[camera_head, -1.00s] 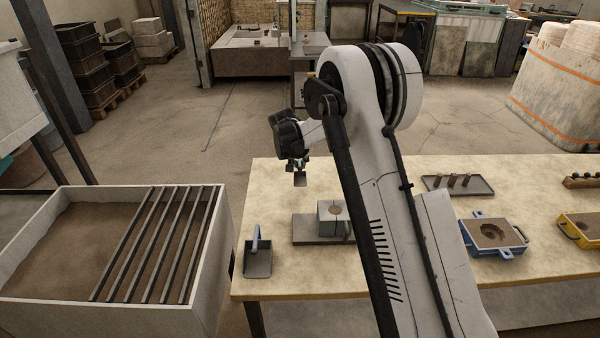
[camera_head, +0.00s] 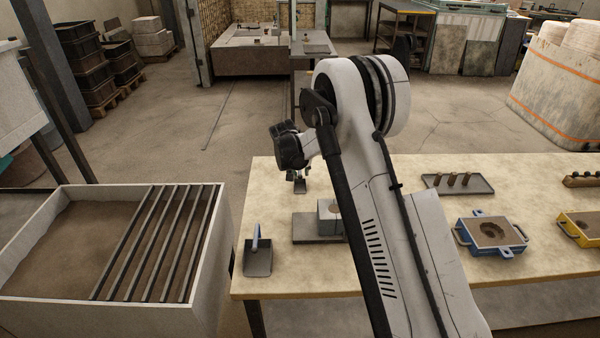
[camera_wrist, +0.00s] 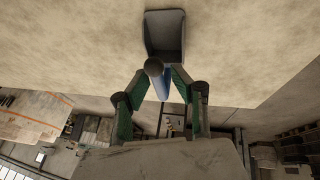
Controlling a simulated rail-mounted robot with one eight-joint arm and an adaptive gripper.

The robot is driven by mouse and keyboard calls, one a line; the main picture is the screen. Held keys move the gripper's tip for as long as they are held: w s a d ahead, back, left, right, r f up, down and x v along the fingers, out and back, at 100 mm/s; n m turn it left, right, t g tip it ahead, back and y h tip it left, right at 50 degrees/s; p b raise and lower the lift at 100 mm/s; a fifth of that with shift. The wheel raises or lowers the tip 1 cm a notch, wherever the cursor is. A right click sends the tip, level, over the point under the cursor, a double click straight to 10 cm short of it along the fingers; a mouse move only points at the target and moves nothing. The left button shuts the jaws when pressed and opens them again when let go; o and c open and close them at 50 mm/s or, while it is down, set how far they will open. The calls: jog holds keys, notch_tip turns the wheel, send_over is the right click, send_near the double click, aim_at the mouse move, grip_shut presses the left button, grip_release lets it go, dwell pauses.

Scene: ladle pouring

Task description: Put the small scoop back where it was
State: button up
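The small scoop, with a dark grey pan (camera_wrist: 165,35) and a blue handle (camera_wrist: 162,84) ending in a dark knob, shows in the wrist view. The green fingers of my gripper (camera_wrist: 166,80) close in on both sides of the handle and appear shut on it. In the head view my gripper (camera_head: 298,176) is over the back left of the table, with the small grey pan (camera_head: 300,187) hanging below it. I cannot tell whether the pan touches the table. Another scoop (camera_head: 258,262), grey with a blue handle, lies at the table's front left.
A grey block on a plate (camera_head: 328,220) stands just in front of my gripper, partly behind my arm. A sand bin with bars (camera_head: 218,250) stands left of the table. A blue-framed mould (camera_head: 490,235) and a tray with pegs (camera_head: 458,185) are at right.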

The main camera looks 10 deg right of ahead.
jog(key=shift+a+r, duration=0.1)
jog(key=shift+r, duration=0.35)
jog(key=s+a+r+y, duration=0.1)
jog(key=s+r, duration=0.6)
jog(key=r, duration=0.4)
jog(key=s+a+r, duration=0.1)
jog(key=s+r, duration=0.7)
jog(key=r, duration=0.3)
jog(key=s+d+r+n+t+y, duration=0.1)
jog(key=s+r, duration=0.2)
jog(key=s, duration=0.3)
jog(key=s+d+r, duration=0.1)
jog(key=s+r, duration=0.2)
jog(key=s, duration=0.4)
jog(key=s+f+t, duration=0.1)
jog(key=s, duration=1)
jog(key=s+f+t+y, duration=0.1)
jog(key=s+f, duration=0.1)
jog(key=s, duration=0.9)
jog(key=shift+s+a+f+n, duration=0.15)
jog(key=shift+s+f+n, duration=0.1)
jog(key=shift+s+n, duration=0.15)
jog(key=shift+f, duration=0.1)
